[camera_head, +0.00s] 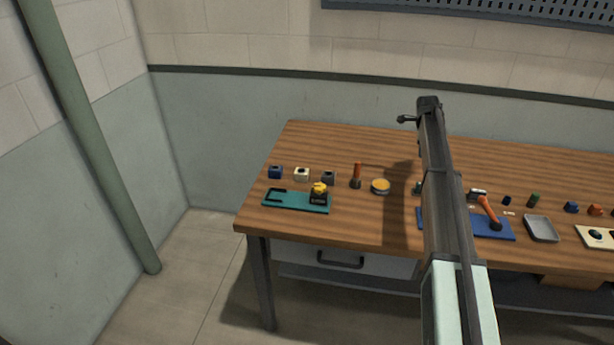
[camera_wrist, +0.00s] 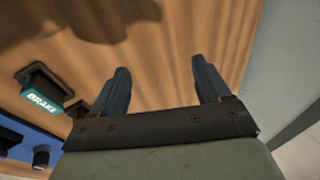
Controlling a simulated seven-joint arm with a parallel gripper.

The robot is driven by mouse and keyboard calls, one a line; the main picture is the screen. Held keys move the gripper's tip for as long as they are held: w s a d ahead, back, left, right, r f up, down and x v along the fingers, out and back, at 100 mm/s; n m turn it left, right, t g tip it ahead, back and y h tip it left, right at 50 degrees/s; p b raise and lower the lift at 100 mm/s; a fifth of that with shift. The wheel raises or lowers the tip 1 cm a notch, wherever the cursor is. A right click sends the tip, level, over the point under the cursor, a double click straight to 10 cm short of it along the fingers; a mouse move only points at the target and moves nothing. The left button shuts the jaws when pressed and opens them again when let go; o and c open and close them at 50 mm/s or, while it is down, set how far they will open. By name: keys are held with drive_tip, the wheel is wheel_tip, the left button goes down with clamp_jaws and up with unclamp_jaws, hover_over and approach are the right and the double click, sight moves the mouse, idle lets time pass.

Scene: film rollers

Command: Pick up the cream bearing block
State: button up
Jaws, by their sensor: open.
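The cream bearing block (camera_head: 302,174) is a small block with a dark hole in its top. It stands on the wooden table towards the left end in the head view, between a navy block (camera_head: 275,172) and a dark grey block (camera_head: 328,177). My gripper (camera_wrist: 160,74) is open, with bare wood between its two fingers in the wrist view. In the head view, my arm reaches up over the table, well to the right of the cream block. The cream block does not show in the wrist view.
A teal fixture (camera_head: 284,203) with a dark, yellow-topped part (camera_head: 319,193) lies in front of the blocks. An orange-handled tool (camera_head: 357,174) and a round yellow-topped tin (camera_head: 380,187) stand to their right. A teal BRAKE label (camera_wrist: 42,99) shows in the wrist view.

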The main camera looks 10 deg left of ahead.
drive_tip(key=s+a+r+g+y, duration=0.1)
drive_tip(key=s+a, duration=0.1)
drive_tip(key=a, duration=0.9)
drive_tip(key=s+a+r+g+y, duration=0.1)
drive_tip(key=s+a, duration=0.2)
drive_tip(key=a, duration=0.9)
wheel_tip(320, 180, up, 3)
drive_tip(key=n+g, duration=0.1)
drive_tip(key=g, duration=0.2)
hover_over(302, 171)
wheel_tip(302, 171, down, 14)
drive_tip(key=shift+a+r, duration=0.1)
drive_tip(key=shift+r, duration=0.1)
drive_tip(key=c, duration=1.4)
